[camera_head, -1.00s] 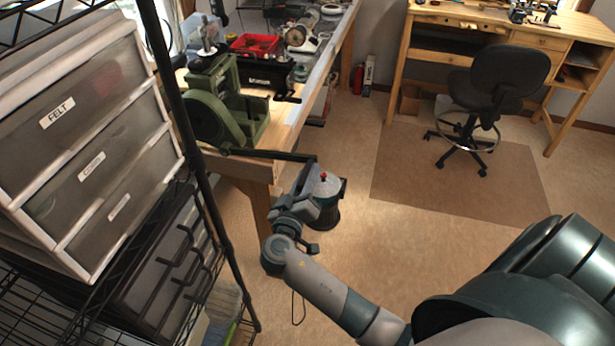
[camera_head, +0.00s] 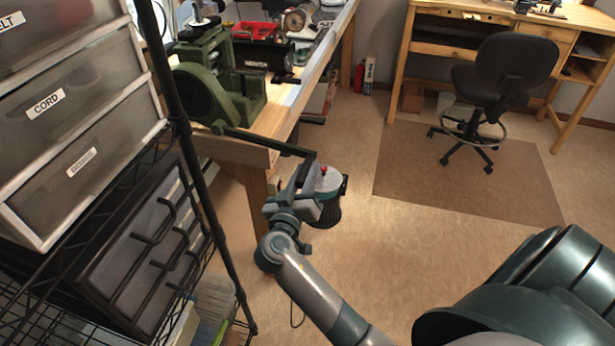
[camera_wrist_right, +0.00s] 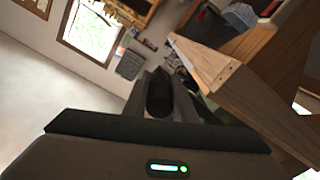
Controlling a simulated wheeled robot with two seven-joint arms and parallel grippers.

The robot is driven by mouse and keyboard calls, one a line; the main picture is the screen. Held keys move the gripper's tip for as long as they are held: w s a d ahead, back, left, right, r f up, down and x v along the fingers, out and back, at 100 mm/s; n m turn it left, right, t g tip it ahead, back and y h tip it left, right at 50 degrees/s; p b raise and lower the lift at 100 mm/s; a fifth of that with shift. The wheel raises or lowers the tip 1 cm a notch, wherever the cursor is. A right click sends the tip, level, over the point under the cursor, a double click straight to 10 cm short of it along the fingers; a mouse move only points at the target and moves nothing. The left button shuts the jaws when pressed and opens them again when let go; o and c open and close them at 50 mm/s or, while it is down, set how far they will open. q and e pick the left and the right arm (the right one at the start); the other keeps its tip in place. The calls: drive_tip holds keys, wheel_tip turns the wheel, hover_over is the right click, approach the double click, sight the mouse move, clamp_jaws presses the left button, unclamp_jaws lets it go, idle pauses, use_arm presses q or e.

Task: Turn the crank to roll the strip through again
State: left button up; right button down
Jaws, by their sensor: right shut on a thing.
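The green rolling mill (camera_head: 205,92) stands at the near end of the wooden bench in the head view. Its dark crank arm (camera_head: 262,141) reaches out past the bench edge and slopes slightly down to the right. My right gripper (camera_head: 306,171) is shut on the crank's handle at the outer end of that arm. In the right wrist view, the gripper (camera_wrist_right: 172,95) shows dark against a blurred background, and the handle is hard to tell apart from the fingers. The strip cannot be made out. My left gripper is out of view.
The bench corner (camera_wrist_right: 215,65) is close to my right gripper in the wrist view. A wire shelf with labelled drawers (camera_head: 80,120) stands close on the left. A stool (camera_head: 505,70) and second bench (camera_head: 440,28) are behind. The floor (camera_head: 400,250) between is open.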

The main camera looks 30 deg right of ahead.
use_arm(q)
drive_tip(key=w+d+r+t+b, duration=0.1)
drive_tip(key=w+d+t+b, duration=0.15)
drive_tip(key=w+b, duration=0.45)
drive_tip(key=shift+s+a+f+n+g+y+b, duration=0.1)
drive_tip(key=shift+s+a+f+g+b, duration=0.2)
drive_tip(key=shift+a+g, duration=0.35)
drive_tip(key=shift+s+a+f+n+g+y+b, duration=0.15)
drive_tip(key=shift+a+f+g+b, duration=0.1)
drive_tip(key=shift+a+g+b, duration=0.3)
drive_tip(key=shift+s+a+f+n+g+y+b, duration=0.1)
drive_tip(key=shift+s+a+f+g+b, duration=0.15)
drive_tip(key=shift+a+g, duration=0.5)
use_arm(e)
drive_tip(key=shift+w+a+f+m, duration=0.2)
drive_tip(key=shift+f+m, duration=0.25)
drive_tip(key=shift+f, duration=0.5)
drive_tip(key=shift+w+a+f+m, duration=0.25)
drive_tip(key=shift+f+m, duration=0.15)
drive_tip(key=shift+f, duration=0.5)
drive_tip(key=shift+w+a+f+m, duration=0.2)
drive_tip(key=shift+f+m, duration=0.25)
drive_tip(key=shift+f, duration=0.5)
drive_tip(key=c, duration=1.5)
unclamp_jaws()
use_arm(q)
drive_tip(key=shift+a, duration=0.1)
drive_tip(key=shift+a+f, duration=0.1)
use_arm(e)
drive_tip(key=shift+f, duration=0.1)
